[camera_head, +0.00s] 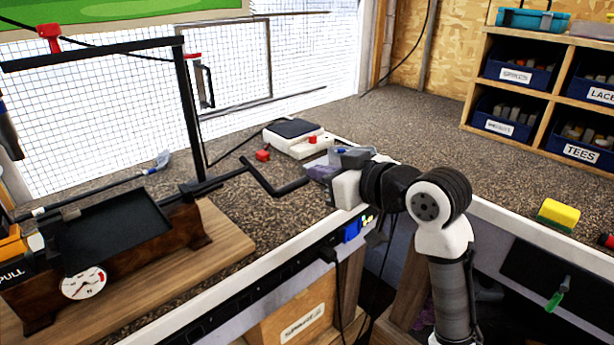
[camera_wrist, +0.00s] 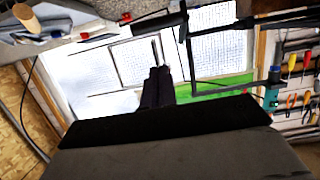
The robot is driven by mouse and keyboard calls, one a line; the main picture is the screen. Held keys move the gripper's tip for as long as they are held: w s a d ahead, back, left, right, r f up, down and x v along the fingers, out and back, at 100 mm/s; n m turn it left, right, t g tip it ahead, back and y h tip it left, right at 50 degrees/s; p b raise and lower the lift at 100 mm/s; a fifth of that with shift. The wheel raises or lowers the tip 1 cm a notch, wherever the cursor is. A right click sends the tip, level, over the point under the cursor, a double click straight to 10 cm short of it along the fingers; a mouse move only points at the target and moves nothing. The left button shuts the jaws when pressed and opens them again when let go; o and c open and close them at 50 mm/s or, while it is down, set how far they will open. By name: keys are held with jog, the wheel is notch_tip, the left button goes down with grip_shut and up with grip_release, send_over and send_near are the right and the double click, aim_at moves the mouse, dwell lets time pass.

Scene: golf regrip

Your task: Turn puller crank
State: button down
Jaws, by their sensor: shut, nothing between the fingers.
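The puller (camera_head: 105,245) stands on a wooden board at the left of the bench in the head view. It has a black tray, a dial and a tall black frame. Its crank (camera_head: 262,178) is a bent black rod on the right side, with the handle end pointing right. My gripper (camera_head: 338,176) is at the bench's front edge, right of the handle end and apart from it in the picture. In the wrist view the dark fingers (camera_wrist: 156,76) are together and empty. A dark rod crosses above them; I cannot tell whether it is the crank.
Labelled bins fill a wooden shelf (camera_head: 465,100) at the right. A yellow sponge (camera_head: 558,214) lies near the right front edge.

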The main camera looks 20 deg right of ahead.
jog(key=w+a+f+p, duration=0.1)
jog(key=w+f, duration=0.3)
jog(key=shift+w+a, duration=0.2)
jog(key=shift+a, duration=0.05)
jog(key=shift+f, duration=0.15)
notch_tip(320, 180, down, 4)
jog(key=t+b, duration=0.1)
jog(key=b, duration=0.2)
jog(key=t+b, duration=0.1)
jog(key=b, duration=0.3)
jog(key=shift+w+a+r+y, duration=0.15)
jog(key=shift+r+y, duration=0.1)
jog(key=shift+y, duration=0.15)
jog(key=b, duration=0.2)
jog(key=f+t+b, duration=0.1)
jog(key=shift+w+f+t+b, duration=0.2)
jog(key=shift+t+b, duration=0.1)
jog(key=shift+b, duration=0.1)
jog(key=t+b, duration=0.1)
jog(key=b, duration=0.1)
jog(key=w+f+t+y+b, duration=0.1)
jog(key=b, duration=0.2)
jog(key=shift+a+f, duration=0.2)
jog(key=shift+f, duration=0.1)
jog(key=b, duration=0.1)
jog(key=t+b, duration=0.1)
jog(key=shift+w+f+y+b, duration=0.15)
jog(key=shift+w+y+b, duration=0.1)
jog(key=shift+y+b, duration=0.1)
